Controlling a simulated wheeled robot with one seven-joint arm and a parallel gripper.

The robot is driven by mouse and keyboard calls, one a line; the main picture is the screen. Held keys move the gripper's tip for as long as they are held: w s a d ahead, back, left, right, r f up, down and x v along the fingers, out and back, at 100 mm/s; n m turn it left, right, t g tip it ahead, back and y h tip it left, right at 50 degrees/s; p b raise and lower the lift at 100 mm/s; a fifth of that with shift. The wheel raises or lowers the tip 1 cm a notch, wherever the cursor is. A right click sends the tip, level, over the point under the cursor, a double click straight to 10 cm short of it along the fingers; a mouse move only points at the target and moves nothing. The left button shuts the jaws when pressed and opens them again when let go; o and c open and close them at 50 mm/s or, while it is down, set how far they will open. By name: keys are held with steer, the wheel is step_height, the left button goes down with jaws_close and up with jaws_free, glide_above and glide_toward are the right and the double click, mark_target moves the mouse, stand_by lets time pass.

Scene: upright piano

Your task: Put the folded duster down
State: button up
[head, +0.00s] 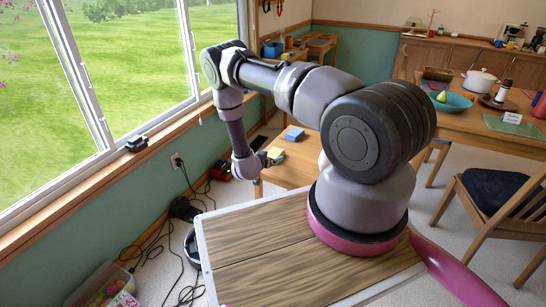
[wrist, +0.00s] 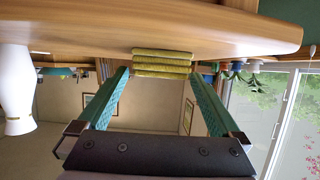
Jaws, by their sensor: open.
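The folded duster is a yellow-green stack of cloth layers. In the wrist view, which is upside down, the duster (wrist: 163,63) lies against a wooden top (wrist: 150,28). My gripper (wrist: 164,74) is open, with one teal finger on each side of the duster and a gap at both sides. In the head view the duster (head: 275,154) is a small yellow patch on the low wooden table (head: 290,174), right beside my gripper (head: 262,159). My gripper partly hides it there.
A blue block-like thing (head: 293,134) lies on the same table behind the duster. A white vase-like object (wrist: 16,90) shows at the left in the wrist view. The window wall (head: 110,140) runs along the left. Cables (head: 165,245) lie on the floor.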

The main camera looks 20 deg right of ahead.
steer(key=v, duration=0.8)
steer(key=shift+s+a+r, duration=0.2)
steer(key=shift+s+a, duration=0.05)
steer(key=shift+s, duration=0.05)
steer(key=w+a+r+y, duration=0.2)
steer(key=r, duration=0.7)
steer(key=w+a+r+m+g+y, duration=0.1)
steer(key=w+a+r+y, duration=0.2)
steer(key=r, duration=0.7)
steer(key=w+a+r+y, duration=0.2)
steer(key=r, duration=0.7)
steer(key=s+r+n+y, duration=0.15)
steer(key=s+r, duration=0.25)
steer(key=r, duration=0.5)
steer(key=s+r+y, duration=0.3)
steer(key=r, duration=0.5)
steer(key=s+d+r+n, duration=0.1)
steer(key=s+r, duration=0.3)
steer(key=s, duration=0.6)
steer(key=s+d+r+n+g, duration=0.1)
steer(key=s+r, duration=0.3)
steer(key=s, duration=0.5)
steer(key=s+d+r+n, duration=0.1)
steer(key=s+r, duration=0.3)
steer(key=s, duration=0.6)
steer(key=shift+s+d+r+n+g, duration=0.25)
steer(key=shift+s+n+g, duration=0.05)
steer(key=shift+n, duration=0.35)
